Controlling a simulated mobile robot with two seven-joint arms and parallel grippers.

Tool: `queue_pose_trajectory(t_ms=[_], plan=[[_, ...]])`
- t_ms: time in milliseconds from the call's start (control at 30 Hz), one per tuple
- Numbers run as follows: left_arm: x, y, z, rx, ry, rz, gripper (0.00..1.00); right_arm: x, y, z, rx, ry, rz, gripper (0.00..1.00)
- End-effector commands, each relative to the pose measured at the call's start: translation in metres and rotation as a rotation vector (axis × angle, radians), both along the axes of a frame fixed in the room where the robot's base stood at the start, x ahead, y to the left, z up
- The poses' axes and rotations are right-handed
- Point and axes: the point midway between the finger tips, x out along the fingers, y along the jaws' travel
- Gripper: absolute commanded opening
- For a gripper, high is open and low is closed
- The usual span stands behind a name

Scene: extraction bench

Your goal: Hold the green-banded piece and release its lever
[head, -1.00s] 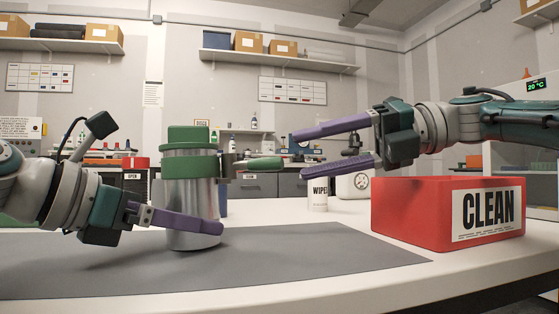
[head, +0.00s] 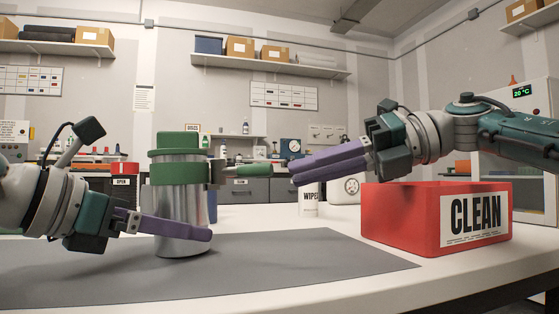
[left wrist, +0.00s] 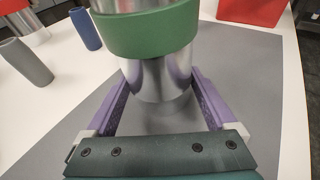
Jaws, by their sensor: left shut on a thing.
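The green-banded piece (head: 180,205) is a silver cylinder with a green band and green cap, upright on the grey mat. The left wrist view shows the body (left wrist: 158,78) between both purple fingers. My right gripper (head: 292,173) is shut and empty, its fingertips a little right of the lever's tip.
A red box marked CLEAN (head: 410,220) stands on the bench under my right gripper. A white wipes tub (head: 310,200) stands behind. The left wrist view shows a blue cylinder (left wrist: 86,28) and a grey one (left wrist: 25,62). The mat's right part is clear.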

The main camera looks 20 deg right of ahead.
Motion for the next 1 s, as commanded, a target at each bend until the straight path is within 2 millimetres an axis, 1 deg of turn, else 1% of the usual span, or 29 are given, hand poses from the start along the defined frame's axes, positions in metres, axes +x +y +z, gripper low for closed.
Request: queue_pose_trajectory(t_ms=[33, 100, 233, 367, 500, 633, 800, 900, 1000], plan=[[0.0, 0.0, 0.001, -0.002, -0.003, 0.001, 0.45, 0.001, 0.005, -0.004, -0.007, -0.02, -0.033, 0.07], [0.0, 0.0, 0.001, -0.002, -0.003, 0.001, 0.45, -0.002, 0.001, -0.011, 0.019, 0.055, -0.115, 0.0], [0.0, 0.0, 0.001, -0.002, -0.002, 0.0, 0.45, -0.013, -0.005, -0.017, 0.105, 0.192, -0.266, 0.0], [0.0, 0.0, 0.001, -0.002, -0.003, 0.001, 0.45, -0.03, -0.008, -0.012, 0.222, 0.287, -0.401, 0.0], [0.0, 0.0, 0.001, -0.002, -0.003, 0.001, 0.45, -0.056, -0.006, 0.003, 0.373, 0.359, -0.501, 0.0], [0.0, 0.0, 0.001, -0.002, -0.003, 0.001, 0.45, -0.084, 0.003, 0.019, 0.508, 0.413, -0.534, 0.0], [0.0, 0.0, 0.001, -0.002, -0.003, 0.001, 0.45, -0.11, 0.017, 0.023, 0.614, 0.533, -0.531, 0.0], [0.0, 0.0, 0.001, -0.002, -0.003, 0.001, 0.45, -0.118, 0.022, 0.024, 0.645, 0.58, -0.528, 0.0], [0.0, 0.0, 0.001, -0.002, -0.003, 0.001, 0.45, -0.12, 0.026, 0.024, 0.66, 0.601, -0.526, 0.0]])
